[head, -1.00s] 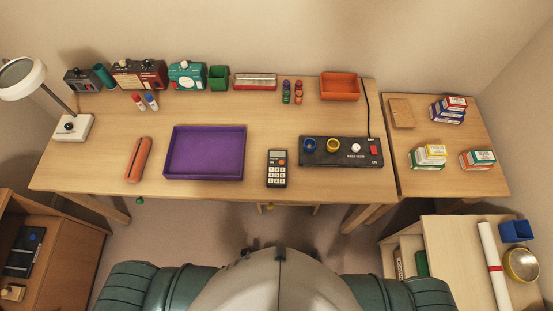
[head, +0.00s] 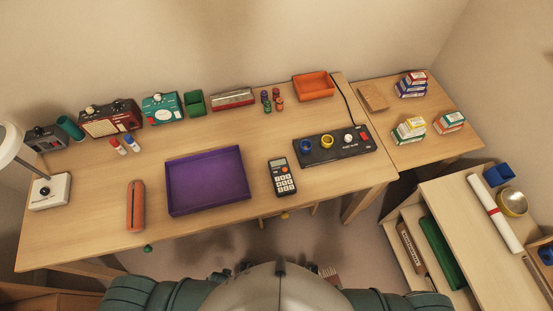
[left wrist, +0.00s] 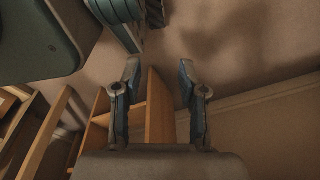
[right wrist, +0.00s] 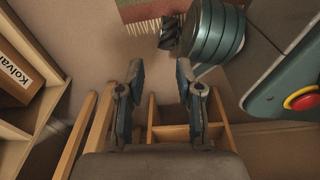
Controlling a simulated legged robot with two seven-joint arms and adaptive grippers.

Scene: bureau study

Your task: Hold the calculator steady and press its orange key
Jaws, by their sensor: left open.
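The calculator (head: 281,177) lies on the wooden desk near its front edge, dark with light keys and a small screen. A tiny orange key (head: 291,173) shows at its upper right side. My left gripper (left wrist: 158,75) is open and empty in the left wrist view, over the floor beside wooden furniture. My right gripper (right wrist: 158,75) is open and empty in the right wrist view, also away from the desk top. Neither gripper shows in the head view, and neither touches the calculator.
A purple tray (head: 207,211) lies left of the calculator. A black panel with knobs (head: 312,157) lies to its right. The desk around the calculator's front is clear.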

